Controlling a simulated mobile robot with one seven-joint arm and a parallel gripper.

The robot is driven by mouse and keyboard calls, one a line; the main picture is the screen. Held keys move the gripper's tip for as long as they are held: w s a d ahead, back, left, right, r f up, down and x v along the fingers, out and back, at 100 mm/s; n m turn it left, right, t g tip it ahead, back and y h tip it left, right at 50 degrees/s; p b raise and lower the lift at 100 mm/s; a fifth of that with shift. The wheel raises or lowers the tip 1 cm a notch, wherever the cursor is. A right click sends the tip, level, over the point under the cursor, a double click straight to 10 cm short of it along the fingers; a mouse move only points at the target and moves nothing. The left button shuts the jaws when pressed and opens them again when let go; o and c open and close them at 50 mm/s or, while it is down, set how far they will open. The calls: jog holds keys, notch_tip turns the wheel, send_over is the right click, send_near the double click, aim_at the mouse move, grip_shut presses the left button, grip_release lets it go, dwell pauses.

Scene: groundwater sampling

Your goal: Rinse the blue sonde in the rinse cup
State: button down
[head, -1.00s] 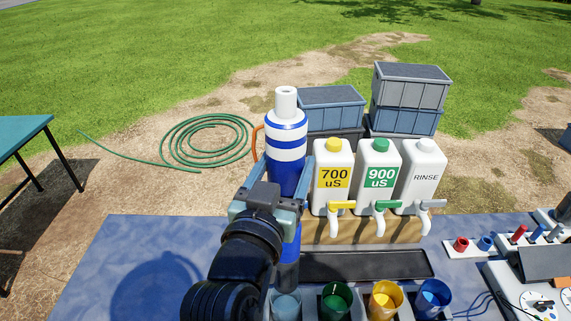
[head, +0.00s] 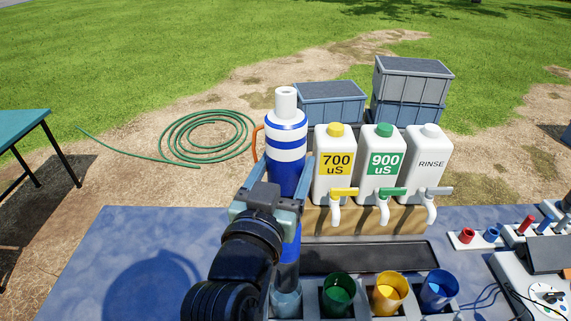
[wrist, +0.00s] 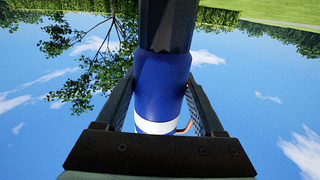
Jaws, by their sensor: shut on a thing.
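The blue sonde (head: 287,177), with white bands and a white top, stands upright in my gripper (head: 272,190). My gripper is shut on its blue body. In the wrist view the sonde (wrist: 162,88) sits between both fingers of my gripper (wrist: 163,100), with its dark end towards the top of the picture. In the head view its grey lower end reaches the mouth of the pale clear cup (head: 286,304), the leftmost in the row. It seems to be inside; how deep is unclear. My arm covers part of it. No label shows on this cup.
Green (head: 337,294), yellow (head: 389,292) and blue (head: 438,290) cups stand to the right. Behind them are a dark tray (head: 365,257) and jugs marked 700 uS (head: 335,186), 900 uS (head: 381,188) and RINSE (head: 430,182). Table space at left is clear.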

jog(key=shift+r, duration=0.15)
dwell(0.4)
jog(key=shift+f+b, duration=6)
dwell(1.5)
